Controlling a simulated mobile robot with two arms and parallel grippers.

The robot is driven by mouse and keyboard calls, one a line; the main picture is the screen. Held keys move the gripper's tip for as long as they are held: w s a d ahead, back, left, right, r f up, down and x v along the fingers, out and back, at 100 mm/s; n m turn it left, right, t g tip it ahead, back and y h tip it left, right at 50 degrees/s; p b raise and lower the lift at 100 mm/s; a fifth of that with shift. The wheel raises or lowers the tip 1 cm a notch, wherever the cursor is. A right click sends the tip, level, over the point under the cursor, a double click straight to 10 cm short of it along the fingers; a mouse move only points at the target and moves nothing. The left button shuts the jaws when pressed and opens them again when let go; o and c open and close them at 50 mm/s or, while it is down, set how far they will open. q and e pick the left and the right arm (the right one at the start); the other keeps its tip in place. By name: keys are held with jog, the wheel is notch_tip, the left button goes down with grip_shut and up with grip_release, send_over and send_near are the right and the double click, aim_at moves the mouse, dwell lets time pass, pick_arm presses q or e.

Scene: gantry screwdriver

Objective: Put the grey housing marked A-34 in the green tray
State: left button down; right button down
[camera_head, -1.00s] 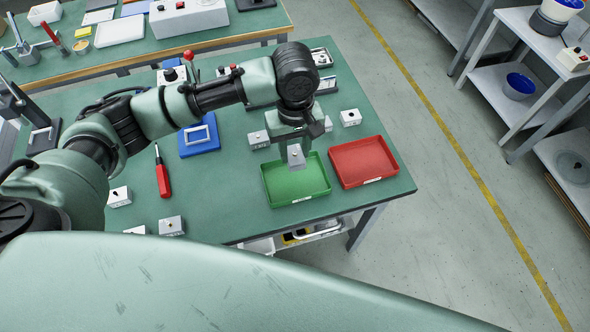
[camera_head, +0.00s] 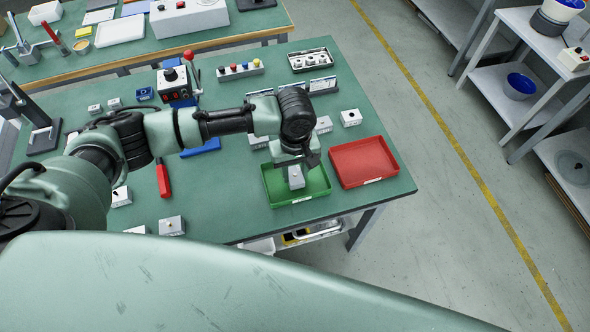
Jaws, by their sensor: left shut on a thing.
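A small grey housing (camera_head: 296,180) is held in my left gripper (camera_head: 296,168), inside the outline of the green tray (camera_head: 319,184). I cannot tell whether the housing touches the tray floor. Its marking is too small to read. The green tray lies near the table's front right edge, partly hidden by my left gripper. My left gripper is shut on the housing and points down. My right gripper is not in view.
A red tray (camera_head: 364,162) lies just right of the green tray. Other grey housings stand around, one behind the trays (camera_head: 350,118) and one near the front edge (camera_head: 171,226). A red screwdriver (camera_head: 162,178) and a control box (camera_head: 175,83) are further left.

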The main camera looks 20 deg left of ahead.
aim_at(295, 175)
pick_arm(q)
jog(key=c, duration=0.9)
grip_release()
jog(key=shift+c, duration=0.2)
notch_tip(295, 175, up, 12)
jog(key=shift+s, duration=0.1)
